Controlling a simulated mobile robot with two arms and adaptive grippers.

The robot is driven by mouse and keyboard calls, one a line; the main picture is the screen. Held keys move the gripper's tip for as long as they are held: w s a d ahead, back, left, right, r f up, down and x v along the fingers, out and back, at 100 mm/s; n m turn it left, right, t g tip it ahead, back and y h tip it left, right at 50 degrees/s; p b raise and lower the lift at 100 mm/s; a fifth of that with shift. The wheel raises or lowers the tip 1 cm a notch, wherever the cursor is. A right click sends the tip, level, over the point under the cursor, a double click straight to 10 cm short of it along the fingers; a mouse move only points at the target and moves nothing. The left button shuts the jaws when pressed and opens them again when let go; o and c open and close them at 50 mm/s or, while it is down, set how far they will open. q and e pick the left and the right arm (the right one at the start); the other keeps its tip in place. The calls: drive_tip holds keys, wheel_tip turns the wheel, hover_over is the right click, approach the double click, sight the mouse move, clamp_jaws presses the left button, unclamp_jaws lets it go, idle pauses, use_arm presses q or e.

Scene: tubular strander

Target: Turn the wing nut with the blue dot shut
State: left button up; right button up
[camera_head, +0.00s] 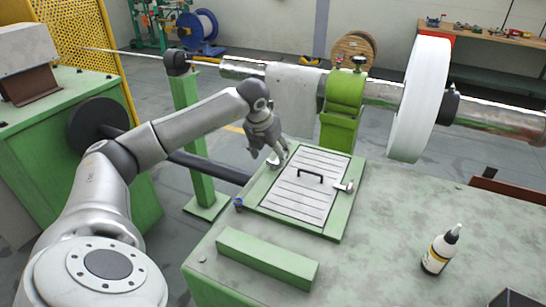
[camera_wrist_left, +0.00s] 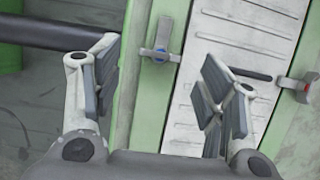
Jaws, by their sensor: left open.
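The wing nut with the blue dot (camera_wrist_left: 161,54) is grey metal and sits on the green frame beside the slatted panel's left edge. In the left wrist view it appears between my left gripper's fingers, beyond their tips. In the head view this wing nut (camera_head: 274,161) is partly hidden by the gripper. My left gripper (camera_head: 268,151) is open and points down just above it; the wrist view shows both spread finger pads (camera_wrist_left: 160,90), with nothing between them held. I cannot tell whether they touch the nut. My right gripper is not in view.
A second wing nut with a red dot (camera_wrist_left: 303,86) is at the panel's right edge. The slatted panel (camera_head: 300,205) has a black handle (camera_head: 311,175). A green bar (camera_head: 266,258) and a white bottle (camera_head: 440,250) are on the bench. A green post (camera_head: 342,105) stands behind the panel.

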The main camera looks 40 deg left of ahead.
sight(273, 161)
use_arm(q)
drive_tip(key=shift+p+x, duration=0.3)
drive_tip(key=shift+x, duration=1.65)
drive_tip(key=shift+d, duration=0.1)
drive_tip(key=c, duration=1)
